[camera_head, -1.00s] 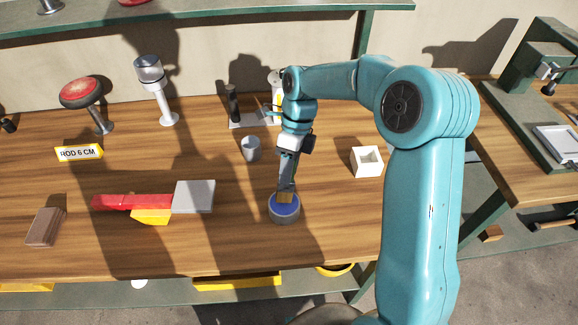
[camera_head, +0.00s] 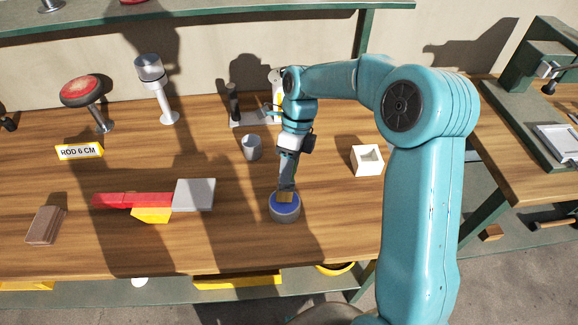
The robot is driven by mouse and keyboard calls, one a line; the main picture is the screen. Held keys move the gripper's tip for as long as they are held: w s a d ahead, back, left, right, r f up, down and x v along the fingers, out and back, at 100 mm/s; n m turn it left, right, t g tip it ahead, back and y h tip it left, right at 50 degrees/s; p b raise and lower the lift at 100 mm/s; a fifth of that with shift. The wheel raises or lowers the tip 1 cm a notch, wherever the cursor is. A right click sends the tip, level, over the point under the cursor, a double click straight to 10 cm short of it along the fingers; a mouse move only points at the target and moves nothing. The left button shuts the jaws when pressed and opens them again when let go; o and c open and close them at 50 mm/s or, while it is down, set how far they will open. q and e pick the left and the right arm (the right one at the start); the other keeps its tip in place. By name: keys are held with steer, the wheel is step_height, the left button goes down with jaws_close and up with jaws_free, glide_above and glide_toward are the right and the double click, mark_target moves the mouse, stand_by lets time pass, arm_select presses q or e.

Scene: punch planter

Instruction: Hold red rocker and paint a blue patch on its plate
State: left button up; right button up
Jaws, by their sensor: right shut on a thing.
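The red rocker (camera_head: 128,201) lies on a yellow wedge (camera_head: 152,215) on the bench, left of centre. Its grey plate (camera_head: 194,195) is at its right end and looks plain grey, with no blue on it. My right gripper (camera_head: 287,180) points down over a round grey pot of blue paint (camera_head: 285,208). It is shut on a brush (camera_head: 286,196), whose tan end is at the blue paint; how deep it sits I cannot tell. My left gripper is not in view, and nothing holds the rocker.
A grey cup (camera_head: 251,147) and a white square box (camera_head: 367,160) stand near my right arm. A brown block (camera_head: 46,225), a "ROD 6 CM" sign (camera_head: 79,152), a red-topped stand (camera_head: 84,92) and a clear-topped post (camera_head: 155,85) are to the left. A shelf (camera_head: 200,18) runs above.

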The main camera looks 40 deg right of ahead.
steer(key=shift+f, duration=0.4)
steer(key=shift+f, duration=0.1)
stand_by(1.4)
step_height(320, 180, up, 2)
steer(key=shift+r+p, duration=0.15)
steer(key=shift+p, duration=0.95)
step_height(320, 180, up, 5)
steer(key=p, duration=0.4)
